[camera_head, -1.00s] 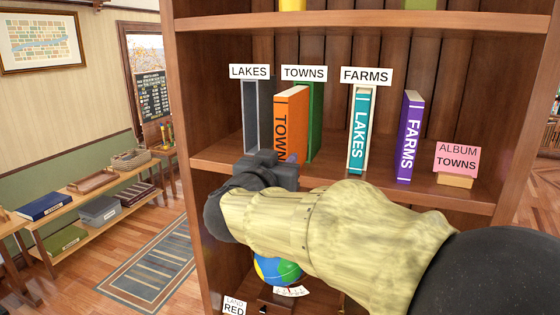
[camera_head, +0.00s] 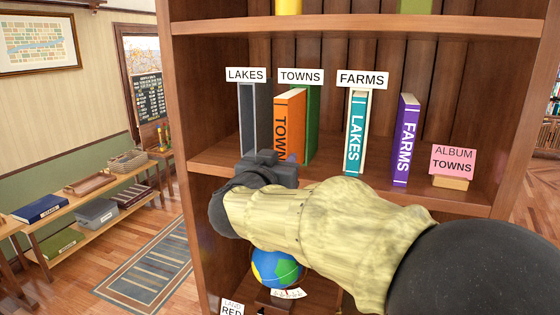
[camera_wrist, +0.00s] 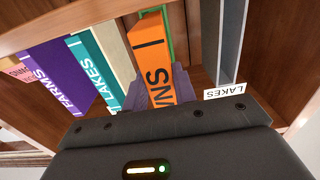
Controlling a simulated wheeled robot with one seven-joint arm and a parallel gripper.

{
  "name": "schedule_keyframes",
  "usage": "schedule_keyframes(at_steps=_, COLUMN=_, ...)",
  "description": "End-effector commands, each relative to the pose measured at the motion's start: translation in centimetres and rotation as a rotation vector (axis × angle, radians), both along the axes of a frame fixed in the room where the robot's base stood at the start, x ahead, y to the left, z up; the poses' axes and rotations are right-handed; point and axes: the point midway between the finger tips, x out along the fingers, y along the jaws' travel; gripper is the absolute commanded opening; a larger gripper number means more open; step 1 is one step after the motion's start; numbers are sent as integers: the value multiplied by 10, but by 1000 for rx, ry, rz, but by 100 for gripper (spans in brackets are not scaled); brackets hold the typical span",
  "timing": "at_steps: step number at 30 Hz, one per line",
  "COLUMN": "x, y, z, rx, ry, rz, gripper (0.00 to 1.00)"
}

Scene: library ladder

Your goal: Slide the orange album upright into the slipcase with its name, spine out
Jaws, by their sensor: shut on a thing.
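The orange album (camera_head: 288,122), marked TOWNS, stands upright with its spine facing out. My gripper (camera_head: 282,162) is shut on its lower spine, which hides the end of the lettering. In the wrist view the album (camera_wrist: 156,60) rises between the fingers (camera_wrist: 160,92). The green slipcase (camera_head: 313,125) sits under the TOWNS sign (camera_head: 301,76), behind and right of the album. The album's front part sticks out toward me; I cannot tell how far its back is inside. A green edge (camera_wrist: 167,20) shows behind it in the wrist view.
The grey slipcase (camera_head: 248,115) under LAKES stands close on the left. The teal LAKES album (camera_head: 355,135) stands right, under the FARMS sign (camera_head: 362,79). A purple FARMS album (camera_head: 406,140) and a pink card (camera_head: 453,160) stand farther right. The shelf's front edge (camera_head: 400,198) runs below.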

Motion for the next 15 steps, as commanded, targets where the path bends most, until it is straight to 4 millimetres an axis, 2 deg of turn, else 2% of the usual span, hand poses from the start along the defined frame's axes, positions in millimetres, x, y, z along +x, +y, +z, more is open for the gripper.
schedule_keyframes(at_steps=15, x=10, y=-4, z=1, rx=-1, ry=-2, rz=-1, gripper=0)
